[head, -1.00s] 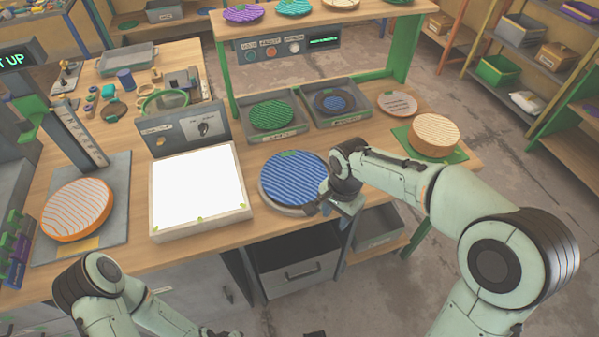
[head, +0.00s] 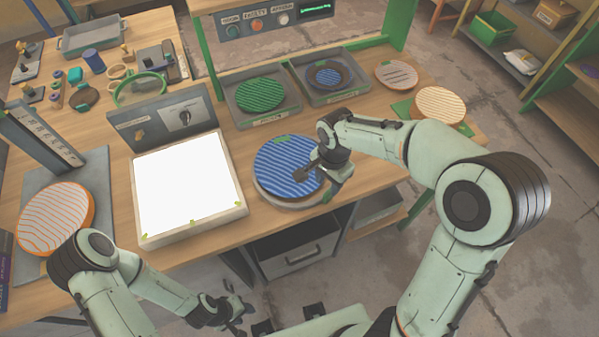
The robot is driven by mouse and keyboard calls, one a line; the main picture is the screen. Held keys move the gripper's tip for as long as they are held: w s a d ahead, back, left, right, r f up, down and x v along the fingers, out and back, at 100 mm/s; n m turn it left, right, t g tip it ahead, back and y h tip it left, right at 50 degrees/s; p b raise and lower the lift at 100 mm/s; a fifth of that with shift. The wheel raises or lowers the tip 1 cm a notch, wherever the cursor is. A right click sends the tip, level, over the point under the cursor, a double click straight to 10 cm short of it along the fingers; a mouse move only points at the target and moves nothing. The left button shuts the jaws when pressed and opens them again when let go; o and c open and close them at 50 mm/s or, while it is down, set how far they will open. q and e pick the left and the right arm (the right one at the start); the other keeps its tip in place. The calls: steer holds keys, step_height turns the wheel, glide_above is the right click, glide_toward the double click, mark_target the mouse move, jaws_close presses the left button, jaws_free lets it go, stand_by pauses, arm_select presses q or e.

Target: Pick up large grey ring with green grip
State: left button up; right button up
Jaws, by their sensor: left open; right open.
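A grey round rim (head: 290,204) shows beneath the blue striped disc (head: 275,168) near the front edge of the bench, right of the white lit panel. It may be the large grey ring. A small green piece (head: 328,195) shows beside its right side; I cannot tell whether it is the grip. My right gripper (head: 304,174) is open over the right part of the blue disc, and the wrist hides part of the disc's right side. I cannot tell whether it touches the disc. My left gripper (head: 238,309) is open and empty, low in front of the bench.
The white lit panel (head: 188,185) stands left of the blue disc. Behind are grey trays with a green disc (head: 260,95) and a small blue disc (head: 325,76). An orange-edged disc (head: 55,218) lies far left. A green-rimmed ring (head: 142,92) stands behind the panel.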

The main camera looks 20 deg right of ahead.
mark_target(327, 192)
step_height(327, 192, down, 5)
steer(key=shift+s+a+f, duration=0.1)
steer(key=shift+s+f, duration=0.05)
jaws_close()
